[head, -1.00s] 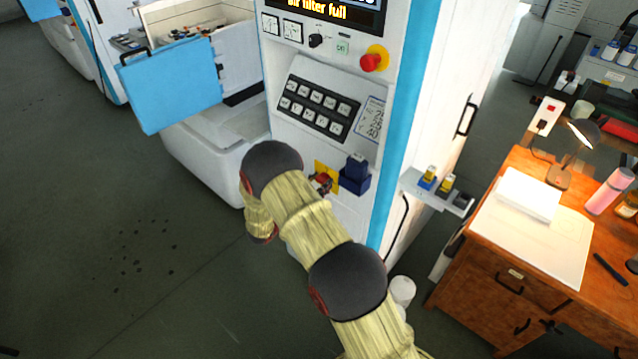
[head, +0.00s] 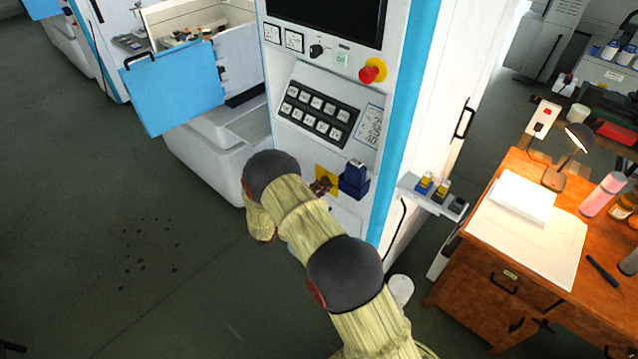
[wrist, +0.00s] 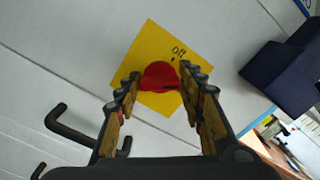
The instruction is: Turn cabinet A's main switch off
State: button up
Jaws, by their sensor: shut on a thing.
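Cabinet A's main switch is a red knob (wrist: 160,77) on a yellow plate (wrist: 148,45) with the word "Off" near its upper corner in the wrist view. My gripper (wrist: 161,86) has its fingers on both sides of the knob and is shut on it. In the head view the yellow plate (head: 320,170) shows on the cabinet's lower front, and my arm hides part of the switch and most of my gripper. The cabinet's screen (head: 330,15) is dark.
A dark blue box (head: 354,182) is mounted just right of the switch; it also shows in the wrist view (wrist: 280,75). Above are a keypad (head: 317,113) and a red emergency button (head: 370,73). A small shelf (head: 420,190) juts from the cabinet's right side.

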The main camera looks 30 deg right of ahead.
jog(key=n+p, duration=0.1)
jog(key=n, duration=0.4)
jog(key=n+p, duration=0.2)
jog(key=n, duration=0.3)
jog(key=shift+w+f, duration=0.15)
jog(key=shift+n+p, duration=0.3)
jog(key=shift+n, duration=0.1)
jog(key=o, duration=1.2)
jog(key=shift+f, duration=0.1)
jog(key=shift+a, duration=0.1)
jog(key=v, duration=1.2)
